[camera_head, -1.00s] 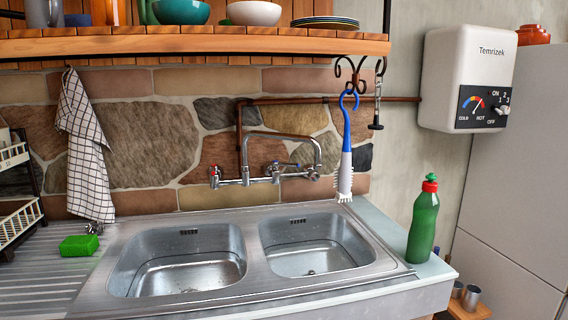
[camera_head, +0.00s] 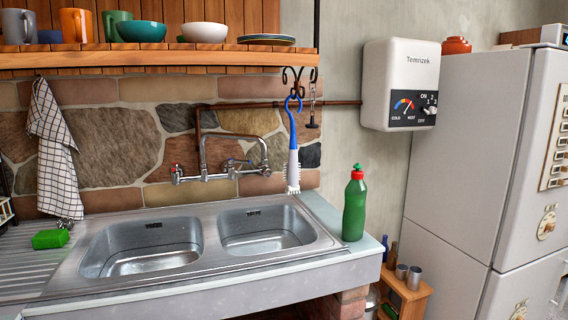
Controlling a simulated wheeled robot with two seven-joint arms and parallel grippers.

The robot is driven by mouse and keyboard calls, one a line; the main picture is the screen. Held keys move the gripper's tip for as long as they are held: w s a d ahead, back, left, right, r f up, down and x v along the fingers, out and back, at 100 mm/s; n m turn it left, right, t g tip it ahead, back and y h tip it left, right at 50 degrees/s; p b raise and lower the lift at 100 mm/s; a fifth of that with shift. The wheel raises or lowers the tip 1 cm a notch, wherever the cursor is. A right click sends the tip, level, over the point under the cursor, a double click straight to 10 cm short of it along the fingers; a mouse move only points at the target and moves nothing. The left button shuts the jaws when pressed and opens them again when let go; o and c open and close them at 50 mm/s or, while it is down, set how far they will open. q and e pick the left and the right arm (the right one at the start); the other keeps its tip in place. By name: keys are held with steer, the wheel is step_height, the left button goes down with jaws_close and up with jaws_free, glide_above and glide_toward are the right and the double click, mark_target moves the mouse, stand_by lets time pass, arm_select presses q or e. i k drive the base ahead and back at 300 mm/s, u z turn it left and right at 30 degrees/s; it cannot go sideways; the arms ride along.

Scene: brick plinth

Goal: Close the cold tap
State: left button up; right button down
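A chrome wall-mounted mixer tap (camera_head: 205,176) with a tall arched spout is fixed to the stone wall behind the double sink. Its left handle (camera_head: 177,173) is at the left end of the tap body. The right handle (camera_head: 232,165) is near the spout's right side, with a small bluish mark close to it. I cannot tell how far either handle is turned. I cannot make out a water stream under the spout. The steel sink (camera_head: 205,215) has two basins. Neither of my grippers is in view.
A blue and white brush (camera_head: 292,160) hangs from a hook right of the spout. A green bottle (camera_head: 354,207) stands at the counter's right end, and a green sponge (camera_head: 50,239) lies left. A wooden shelf (camera_head: 150,60) overhangs the sink. A fridge (camera_head: 465,150) stands at right.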

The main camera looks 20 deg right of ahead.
mark_target(230, 162)
steer(key=z, duration=0.1)
steer(key=i, duration=0.35)
steer(key=z, duration=0.7)
